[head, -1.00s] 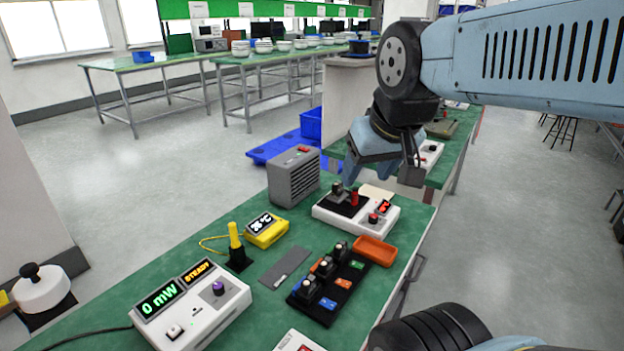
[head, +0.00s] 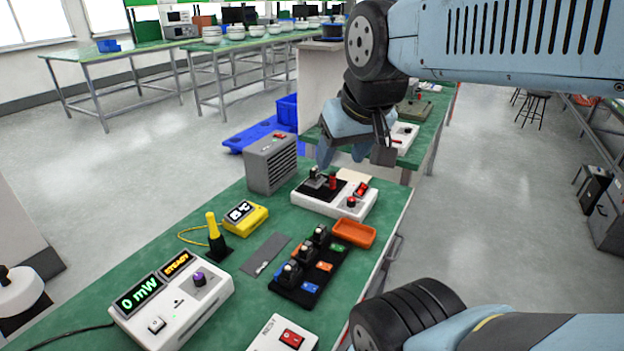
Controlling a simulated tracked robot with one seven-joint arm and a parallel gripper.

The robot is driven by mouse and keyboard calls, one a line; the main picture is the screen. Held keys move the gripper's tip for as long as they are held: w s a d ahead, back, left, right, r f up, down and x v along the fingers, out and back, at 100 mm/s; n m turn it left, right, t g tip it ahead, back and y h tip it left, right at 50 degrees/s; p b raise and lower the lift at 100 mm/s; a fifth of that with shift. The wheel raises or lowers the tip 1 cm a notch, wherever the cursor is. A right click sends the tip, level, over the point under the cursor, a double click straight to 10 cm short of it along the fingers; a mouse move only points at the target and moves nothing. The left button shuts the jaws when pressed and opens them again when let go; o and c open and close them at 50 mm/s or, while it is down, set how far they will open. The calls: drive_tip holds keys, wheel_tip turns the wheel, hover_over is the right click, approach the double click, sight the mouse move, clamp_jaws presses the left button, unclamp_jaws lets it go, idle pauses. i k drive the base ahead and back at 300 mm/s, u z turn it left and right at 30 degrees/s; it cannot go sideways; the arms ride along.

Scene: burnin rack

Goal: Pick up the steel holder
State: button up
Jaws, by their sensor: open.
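A small greyish holder with a dark top (head: 315,178) stands on the black plate of a white station (head: 325,205); it may be the steel holder, but its metal is hard to tell. A red post (head: 333,182) stands beside it. Several similar dark-topped holders stand in a black rack (head: 318,290) with coloured labels, nearer to me. My gripper (head: 341,158) is open, pointing down, and appears above or behind the station. I see nothing between its fingers. Its gap to the holder is hard to judge.
An orange tray (head: 354,233) lies beside the rack. A grey vented box (head: 270,163), a yellow meter (head: 246,216), a yellow-handled tool (head: 214,236) and a grey mat (head: 266,255) stand left. A white power meter (head: 175,310) reads 0 mW. A red-switch box (head: 284,335) is in front.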

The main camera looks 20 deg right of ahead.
sight(333, 181)
drive_tip(key=u, duration=1.35)
drive_tip(key=k, duration=1)
drive_tip(key=z, duration=1.3)
drive_tip(key=i, duration=1)
